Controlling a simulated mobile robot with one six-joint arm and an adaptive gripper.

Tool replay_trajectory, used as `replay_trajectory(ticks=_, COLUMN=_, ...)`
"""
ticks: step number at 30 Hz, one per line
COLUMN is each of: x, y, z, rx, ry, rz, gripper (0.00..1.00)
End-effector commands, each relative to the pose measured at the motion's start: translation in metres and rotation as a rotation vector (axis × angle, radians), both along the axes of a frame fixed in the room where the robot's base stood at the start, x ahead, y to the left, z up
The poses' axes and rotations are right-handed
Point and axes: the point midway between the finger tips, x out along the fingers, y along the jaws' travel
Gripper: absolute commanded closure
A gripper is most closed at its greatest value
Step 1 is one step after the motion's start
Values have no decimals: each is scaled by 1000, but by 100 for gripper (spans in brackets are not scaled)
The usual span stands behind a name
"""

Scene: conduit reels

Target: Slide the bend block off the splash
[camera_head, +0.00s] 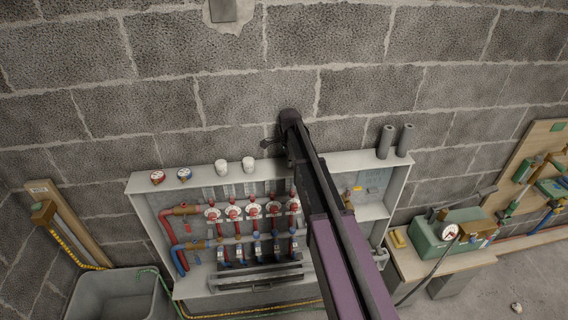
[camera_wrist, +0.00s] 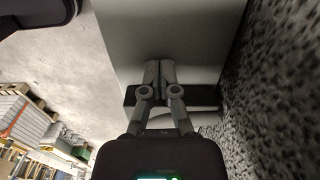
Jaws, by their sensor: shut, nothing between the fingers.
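My gripper (camera_wrist: 158,66) shows in the wrist view with its two fingers together and nothing between them. The fingertips lie over a plain pale grey surface (camera_wrist: 115,40). A dark bar-like shape (camera_wrist: 207,96) crosses behind the fingers; I cannot tell whether it is the bend block, or whether the fingers touch it. In the head view my arm reaches up across the manifold cabinet towards the wall, and my fingers cannot be made out there. I cannot pick out the bend block or the splash for certain in either view.
The open cabinet (camera_head: 135,184) holds red and blue pipes with valves. On its top stand two white cups (camera_head: 235,167), two small gauges (camera_head: 170,176) and two grey tubes (camera_head: 395,141). The block wall (camera_head: 240,95) rises behind. A green machine (camera_head: 450,238) stands right, a grey tub (camera_head: 115,295) left.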

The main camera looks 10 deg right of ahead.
Motion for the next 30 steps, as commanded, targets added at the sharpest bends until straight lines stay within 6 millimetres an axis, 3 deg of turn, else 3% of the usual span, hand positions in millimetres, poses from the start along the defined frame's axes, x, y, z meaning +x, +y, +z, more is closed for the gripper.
replay_trajectory(ticks=9, x=0, y=-18, z=0, rx=0, ry=0, rz=1, gripper=100)
replay_trajectory(ticks=30, x=1, y=-13, z=0, rx=0, ry=0, rz=27, gripper=100)
